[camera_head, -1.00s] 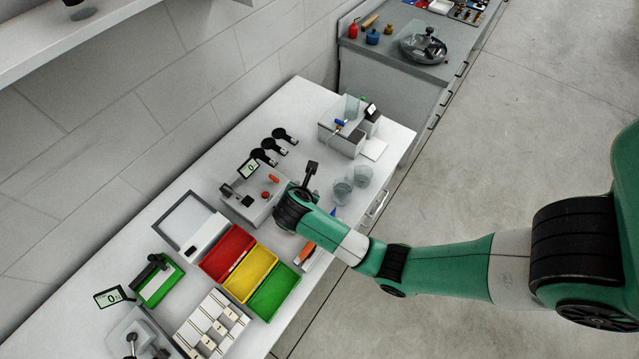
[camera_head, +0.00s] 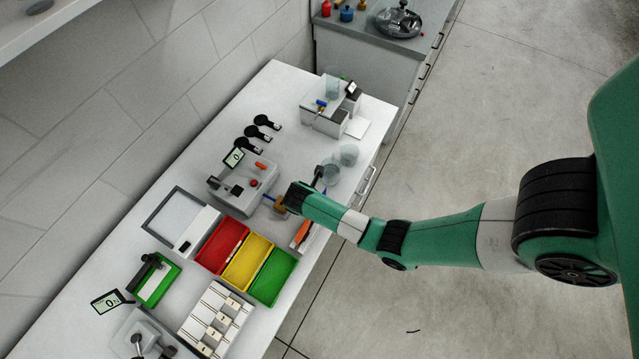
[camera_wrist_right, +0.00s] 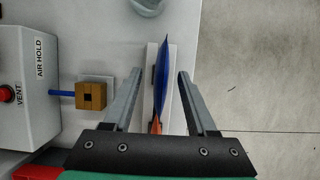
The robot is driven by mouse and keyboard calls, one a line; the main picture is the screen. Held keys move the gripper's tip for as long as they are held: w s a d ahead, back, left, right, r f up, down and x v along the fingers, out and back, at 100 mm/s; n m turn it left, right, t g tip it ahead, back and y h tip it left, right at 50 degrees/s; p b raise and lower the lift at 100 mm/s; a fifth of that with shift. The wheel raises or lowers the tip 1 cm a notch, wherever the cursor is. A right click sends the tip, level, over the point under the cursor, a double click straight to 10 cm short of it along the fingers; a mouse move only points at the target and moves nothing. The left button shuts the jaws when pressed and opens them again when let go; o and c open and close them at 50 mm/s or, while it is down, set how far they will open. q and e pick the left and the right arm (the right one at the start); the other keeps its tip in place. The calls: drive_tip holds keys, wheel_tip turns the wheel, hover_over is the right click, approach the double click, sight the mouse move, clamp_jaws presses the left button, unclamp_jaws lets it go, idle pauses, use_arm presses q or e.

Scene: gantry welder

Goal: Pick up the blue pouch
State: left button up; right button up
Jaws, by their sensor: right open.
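The blue pouch (camera_wrist_right: 161,88) shows in the right wrist view as a narrow upright blue shape seen nearly edge-on, over a white strip (camera_wrist_right: 151,58). My right gripper (camera_wrist_right: 160,74) is open, with one finger on each side of the pouch and a gap to both. An orange part shows at the pouch's lower end, close to the gripper body. In the head view only a small blue bit of the pouch (camera_head: 326,192) shows beside my wrist; my right arm hides the rest and the fingertips. My left gripper is not in view.
A grey machine (camera_head: 243,184) with a red button stands left of my wrist. Its brass block (camera_wrist_right: 91,96) is near my left-hand finger. Clear cups (camera_head: 348,154) stand beyond. Red, yellow and green bins (camera_head: 246,262) sit nearer. The bench's front edge is close to the right.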

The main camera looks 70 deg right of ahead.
drive_tip(key=x, duration=0.4)
drive_tip(key=shift+s+d+r+b, duration=0.15)
drive_tip(key=shift+b, duration=0.25)
clamp_jaws()
